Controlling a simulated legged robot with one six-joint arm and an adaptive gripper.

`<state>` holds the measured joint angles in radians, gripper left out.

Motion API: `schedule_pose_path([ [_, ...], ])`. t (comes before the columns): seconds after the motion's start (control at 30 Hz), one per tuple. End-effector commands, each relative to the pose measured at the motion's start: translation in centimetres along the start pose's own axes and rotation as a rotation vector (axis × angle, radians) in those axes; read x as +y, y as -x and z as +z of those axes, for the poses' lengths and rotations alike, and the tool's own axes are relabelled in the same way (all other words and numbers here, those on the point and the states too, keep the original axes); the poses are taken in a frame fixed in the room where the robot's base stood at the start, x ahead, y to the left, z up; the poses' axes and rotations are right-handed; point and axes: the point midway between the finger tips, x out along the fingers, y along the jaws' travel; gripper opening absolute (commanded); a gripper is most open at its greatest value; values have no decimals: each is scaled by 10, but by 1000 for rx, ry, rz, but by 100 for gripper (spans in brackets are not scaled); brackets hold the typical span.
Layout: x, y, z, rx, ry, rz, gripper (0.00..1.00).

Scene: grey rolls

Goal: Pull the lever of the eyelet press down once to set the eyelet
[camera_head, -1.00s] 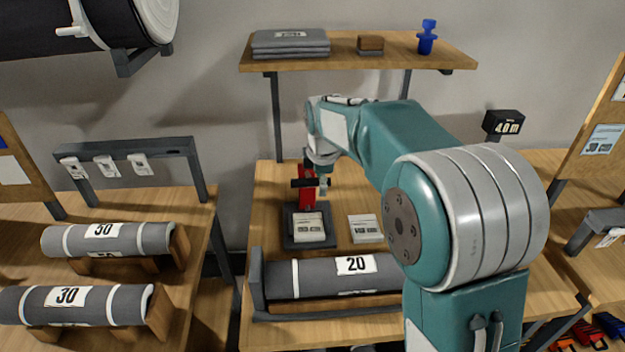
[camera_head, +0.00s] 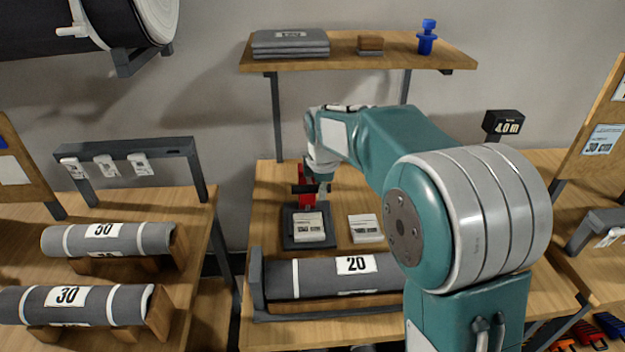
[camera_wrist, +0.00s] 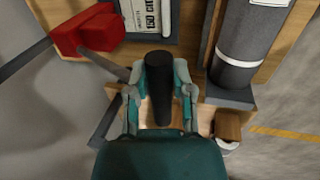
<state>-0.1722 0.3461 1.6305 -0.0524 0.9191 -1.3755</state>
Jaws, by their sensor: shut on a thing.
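The eyelet press is red (camera_head: 306,205) and stands on a dark base plate (camera_head: 289,239) on the middle bench. In the wrist view its red body (camera_wrist: 92,30) is at upper left, with a grey lever arm (camera_wrist: 104,64) running from it to a black handle (camera_wrist: 160,88). My gripper (camera_wrist: 160,100) has its fingers shut around the black handle. In the head view my gripper (camera_head: 322,192) is beside the press, its fingers partly hidden by my wrist. A pale printed piece (camera_head: 309,227) lies on the base plate, in front of the red body.
A second pale printed piece (camera_head: 365,228) lies right of the base. A grey roll marked 20 (camera_head: 330,275) lies in a cradle at the bench front. A wooden shelf (camera_head: 385,52) with grey folded sheets (camera_head: 290,43) is above the press. Other rolls (camera_head: 110,240) are at left.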

Motion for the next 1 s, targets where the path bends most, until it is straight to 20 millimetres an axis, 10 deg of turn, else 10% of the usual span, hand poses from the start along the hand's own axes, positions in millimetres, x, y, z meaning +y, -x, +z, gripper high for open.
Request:
schedule_pose_path([
  [1.0,-11,-14,0,0,0,-2,11],
])
